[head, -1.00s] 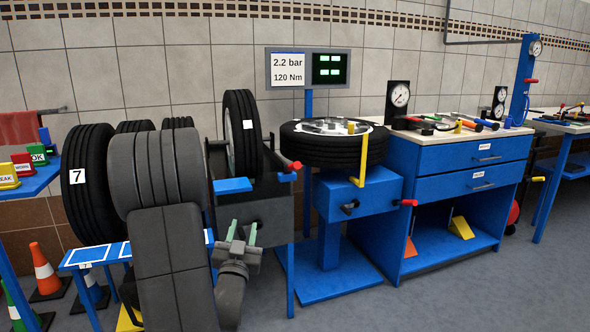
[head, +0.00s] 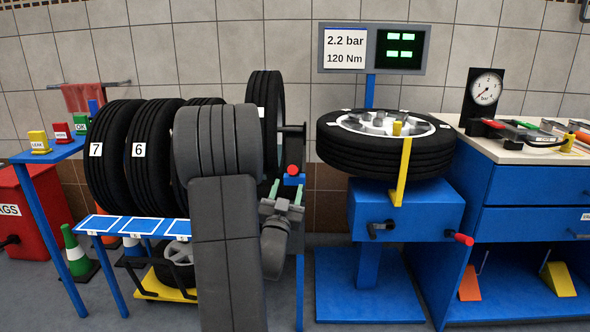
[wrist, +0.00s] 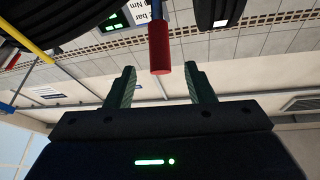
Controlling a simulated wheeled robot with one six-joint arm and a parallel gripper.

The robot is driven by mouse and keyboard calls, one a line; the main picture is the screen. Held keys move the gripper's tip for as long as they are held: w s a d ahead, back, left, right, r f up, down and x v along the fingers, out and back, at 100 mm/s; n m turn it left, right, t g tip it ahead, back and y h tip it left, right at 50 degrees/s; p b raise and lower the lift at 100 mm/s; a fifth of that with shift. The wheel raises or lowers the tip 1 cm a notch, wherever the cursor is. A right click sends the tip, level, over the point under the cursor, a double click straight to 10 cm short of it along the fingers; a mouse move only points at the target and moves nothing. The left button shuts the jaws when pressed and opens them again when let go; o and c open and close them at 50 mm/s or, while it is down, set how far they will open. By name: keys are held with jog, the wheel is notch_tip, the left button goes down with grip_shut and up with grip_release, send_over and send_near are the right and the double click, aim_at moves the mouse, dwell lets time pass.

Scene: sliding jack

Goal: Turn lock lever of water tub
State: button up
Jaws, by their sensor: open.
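The water tub (head: 300,142) is mostly hidden behind my arm in the head view, with a dark edge showing. A tyre (head: 266,95) stands upright in it. The lock lever (head: 293,170), with a red grip and a blue stem, shows at the tub's right side. In the wrist view the red grip (wrist: 160,55) lies ahead, in line with the gap between my fingers. My gripper (head: 284,192) is open and empty, just in front of and below the lever in the head view. Its green-padded fingers (wrist: 161,87) appear not to touch the grip.
A wheel (head: 385,150) lies on a blue stand (head: 407,208) to the right, with a yellow arm (head: 401,175) and red handle. A blue workbench (head: 530,185) is at far right.

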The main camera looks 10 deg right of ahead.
aim_at(293, 169)
jog(key=x, duration=0.8)
jog(key=shift+w+d, duration=0.1)
jog(key=shift+c, duration=0.2)
grip_shut()
